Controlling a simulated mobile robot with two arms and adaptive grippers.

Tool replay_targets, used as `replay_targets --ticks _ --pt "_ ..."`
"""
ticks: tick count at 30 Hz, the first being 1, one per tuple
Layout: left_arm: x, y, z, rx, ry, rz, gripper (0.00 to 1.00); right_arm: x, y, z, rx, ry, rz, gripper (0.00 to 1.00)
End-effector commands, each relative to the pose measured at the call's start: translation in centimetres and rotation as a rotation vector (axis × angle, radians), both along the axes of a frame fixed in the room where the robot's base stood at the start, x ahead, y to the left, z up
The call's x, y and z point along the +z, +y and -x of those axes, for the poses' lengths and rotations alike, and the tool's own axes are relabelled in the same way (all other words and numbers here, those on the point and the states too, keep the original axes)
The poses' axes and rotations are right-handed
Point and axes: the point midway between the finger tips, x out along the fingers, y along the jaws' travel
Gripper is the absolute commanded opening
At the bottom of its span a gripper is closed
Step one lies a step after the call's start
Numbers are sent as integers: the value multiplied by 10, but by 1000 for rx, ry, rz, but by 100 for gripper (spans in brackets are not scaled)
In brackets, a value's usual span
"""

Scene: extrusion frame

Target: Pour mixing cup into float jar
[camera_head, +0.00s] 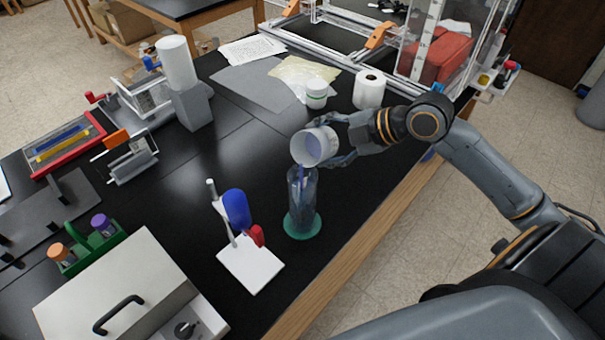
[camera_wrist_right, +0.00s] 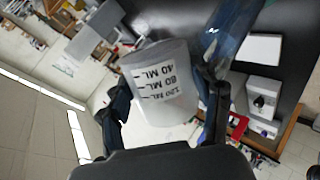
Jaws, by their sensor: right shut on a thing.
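The mixing cup (camera_head: 315,146), whitish with mL marks, is tilted over the float jar in the head view. A bluish-purple stream runs from its lip down into the jar's mouth. My right gripper (camera_head: 342,142) is shut on the cup. The cup (camera_wrist_right: 162,85) also shows between the two fingers in the right wrist view. The float jar (camera_head: 301,200) is a tall clear bluish cylinder, upright on a round green base (camera_head: 302,226). Part of the jar (camera_wrist_right: 228,38) shows beside the cup in the right wrist view. My left gripper is not in view.
A white stand (camera_head: 250,265) with blue and red parts is close left of the jar. A white-lidded container (camera_head: 317,92) and a paper roll (camera_head: 369,88) stand behind the cup. The table's wooden edge (camera_head: 385,222) runs close to the jar's right.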

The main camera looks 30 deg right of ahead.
Motion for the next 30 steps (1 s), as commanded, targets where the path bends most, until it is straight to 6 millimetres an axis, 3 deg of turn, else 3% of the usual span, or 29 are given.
replay_targets --ticks 30 --pt "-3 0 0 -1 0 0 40 3 2 1 1 -35 69 38"
